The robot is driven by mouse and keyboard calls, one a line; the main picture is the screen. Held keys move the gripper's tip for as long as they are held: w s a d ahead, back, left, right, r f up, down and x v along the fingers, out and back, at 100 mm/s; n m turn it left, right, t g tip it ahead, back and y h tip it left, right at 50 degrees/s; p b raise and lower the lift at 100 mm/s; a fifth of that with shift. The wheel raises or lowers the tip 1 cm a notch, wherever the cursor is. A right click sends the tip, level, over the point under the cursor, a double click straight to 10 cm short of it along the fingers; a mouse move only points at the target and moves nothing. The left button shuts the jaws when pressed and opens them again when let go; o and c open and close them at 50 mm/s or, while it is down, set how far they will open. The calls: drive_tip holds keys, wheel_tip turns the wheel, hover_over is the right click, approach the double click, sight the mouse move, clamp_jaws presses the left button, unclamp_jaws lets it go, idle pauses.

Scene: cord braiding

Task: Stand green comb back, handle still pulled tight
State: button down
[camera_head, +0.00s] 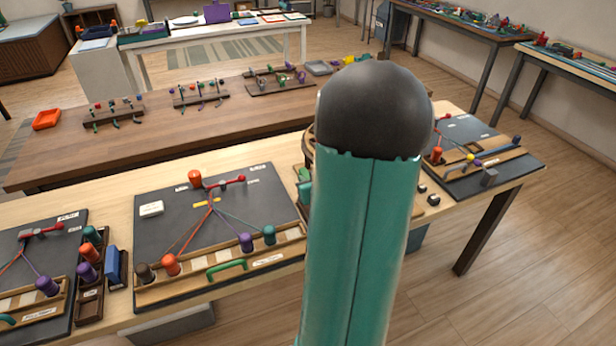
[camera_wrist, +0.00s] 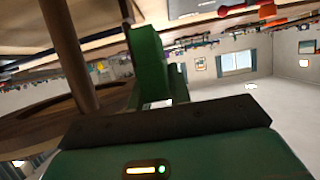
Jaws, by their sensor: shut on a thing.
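In the wrist view, a green upright block (camera_wrist: 148,62), which looks like the green comb, stands just beyond the dark palm of my gripper (camera_wrist: 160,100). My gripper is shut on it; the fingertips are mostly hidden. A wooden post (camera_wrist: 75,55) rises to its left from a round brown wooden disc (camera_wrist: 30,125). In the head view my own teal arm hides my gripper and most of the station behind it. A small green piece (camera_head: 304,190) shows at the arm's left edge. The pulled handle and its cord cannot be made out.
A dark braiding board (camera_head: 165,215) with strung cords, bobbins and a green arched handle (camera_head: 228,267) lies left of my arm. Another board (camera_head: 480,135) lies to the right. A bobbin tray (camera_head: 90,300) stands at the left. A brown table (camera_head: 180,140) with peg racks is behind.

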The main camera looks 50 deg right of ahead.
drive_tip(key=shift+s+d+f, duration=0.1)
drive_tip(key=shift+s+f, duration=0.2)
drive_tip(key=shift+s, duration=0.05)
drive_tip(key=shift+w+f, duration=0.2)
drive_tip(key=shift+f, duration=0.65)
drive_tip(key=shift+s+f, duration=0.2)
drive_tip(key=shift+f, duration=0.15)
drive_tip(key=shift+w+f, duration=0.15)
drive_tip(key=shift+f, duration=1.15)
drive_tip(key=shift+f, duration=1.5)
drive_tip(key=c, duration=1.2)
unclamp_jaws()
